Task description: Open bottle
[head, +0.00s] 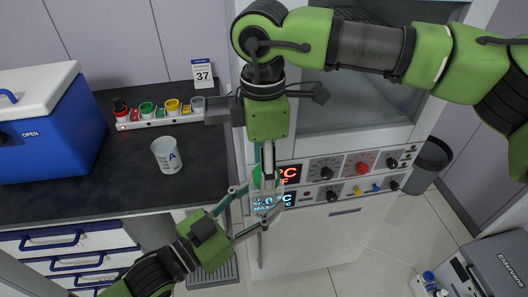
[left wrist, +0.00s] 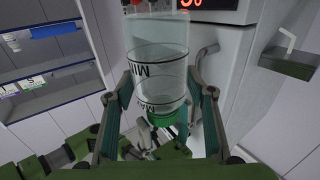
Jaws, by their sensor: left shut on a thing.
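A clear bottle (left wrist: 158,75) with black MIN and MAX marks and a green cap (left wrist: 163,118) fills the middle of the left wrist view. My left gripper (left wrist: 165,98) is shut on it, with a finger on each side. In the head view the left gripper (head: 250,209) comes from the lower left, and the green cap (head: 257,177) shows in front of the control panel. My right gripper (head: 268,165) comes from above, its fingertips close beside the cap. Its fingers are seen nearly edge-on, so I cannot tell their gap or contact.
The reactor unit's control panel (head: 335,172), with displays and knobs, is close behind the grippers. A dark counter (head: 100,190) at left carries a blue cooler box (head: 45,135), a white cup (head: 167,155) and a rack of coloured caps (head: 160,115). A grey case (head: 480,270) stands lower right.

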